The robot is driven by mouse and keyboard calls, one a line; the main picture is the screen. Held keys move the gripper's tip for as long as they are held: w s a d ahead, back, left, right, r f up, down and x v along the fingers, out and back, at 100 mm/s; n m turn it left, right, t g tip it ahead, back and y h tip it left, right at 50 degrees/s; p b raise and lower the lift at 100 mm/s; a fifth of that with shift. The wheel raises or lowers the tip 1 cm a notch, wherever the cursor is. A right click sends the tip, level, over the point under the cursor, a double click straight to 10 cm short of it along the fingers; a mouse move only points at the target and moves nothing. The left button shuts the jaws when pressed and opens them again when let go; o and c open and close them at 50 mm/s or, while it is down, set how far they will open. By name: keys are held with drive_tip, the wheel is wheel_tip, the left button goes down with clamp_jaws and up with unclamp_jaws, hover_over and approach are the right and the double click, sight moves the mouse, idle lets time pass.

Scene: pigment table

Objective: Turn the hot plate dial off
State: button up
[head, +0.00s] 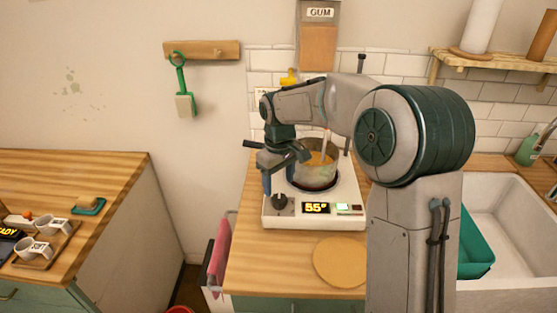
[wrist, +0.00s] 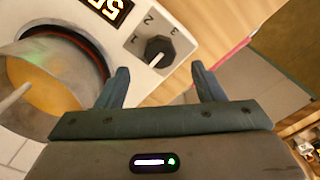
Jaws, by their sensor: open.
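The white hot plate (head: 350,217) stands on the wooden counter, its display (head: 316,208) reading 55°. Its dark dial (head: 279,202) is at the front left corner. In the wrist view the dial (wrist: 159,51) shows beside the marks 1, 2 and 3; I cannot tell clearly which mark it points at. My gripper (head: 279,172) is above the left side of the hot plate, behind the dial in the head view. In the wrist view my gripper (wrist: 160,72) is open and empty, its fingers apart on either side below the dial, not visibly touching it.
A pot (head: 320,178) of orange liquid with a rod in it sits on the heating ring, close to my gripper. A round wooden board (head: 341,262) lies in front. A pink cloth (head: 219,252) hangs at the counter's left edge. The sink (head: 512,225) is at right.

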sight(279, 198)
wheel_tip(279, 198, up, 9)
idle(0.5)
drive_tip(key=s+d+f+m+t, duration=0.1)
drive_tip(key=s+d+m, duration=0.2)
drive_tip(key=s+d, duration=0.2)
drive_tip(key=s+d+f+m+t, duration=0.1)
drive_tip(key=s+d, duration=0.4)
drive_tip(key=s, duration=0.7)
drive_tip(key=s+d+f+m+t, duration=0.1)
drive_tip(key=s+d+f+m, duration=0.2)
drive_tip(key=s, duration=0.6)
drive_tip(key=d+m, duration=0.1)
drive_tip(key=d, duration=0.1)
drive_tip(key=shift+d+f+m, duration=0.2)
drive_tip(key=shift+d+m, duration=0.1)
drive_tip(key=shift+m, duration=0.1)
